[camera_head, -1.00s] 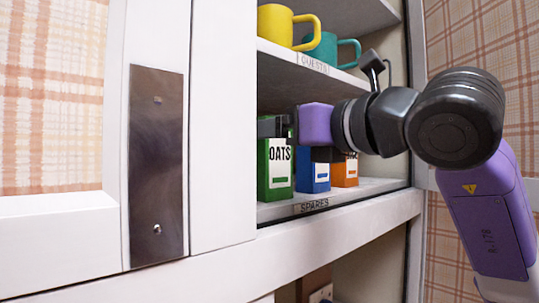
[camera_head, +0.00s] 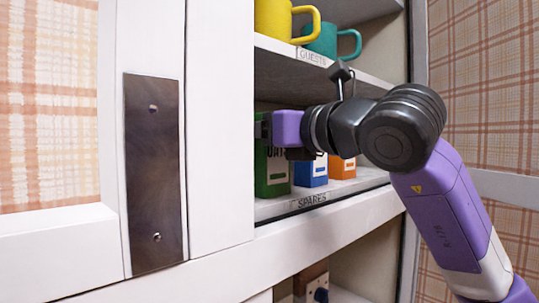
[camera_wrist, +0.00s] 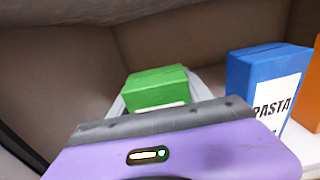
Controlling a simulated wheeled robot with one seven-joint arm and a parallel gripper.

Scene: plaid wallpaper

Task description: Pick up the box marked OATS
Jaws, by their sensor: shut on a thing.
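The green box marked OATS (camera_head: 272,172) stands at the left of the SPARES shelf in the head view; its label is partly covered by my gripper. My gripper (camera_head: 278,140) is shut on its upper part, with a dark finger visible at each side. In the wrist view the box's green top (camera_wrist: 156,88) shows beyond my purple gripper body, which hides the lower part. The box looks upright, and I see no clear gap between it and the shelf.
A blue box marked PASTA (camera_wrist: 262,85) stands close to the right, with an orange box (camera_head: 342,167) beyond it. The shelf above holds a yellow mug (camera_head: 275,20) and a teal mug (camera_head: 322,40). The white cabinet frame (camera_head: 220,130) borders the left side.

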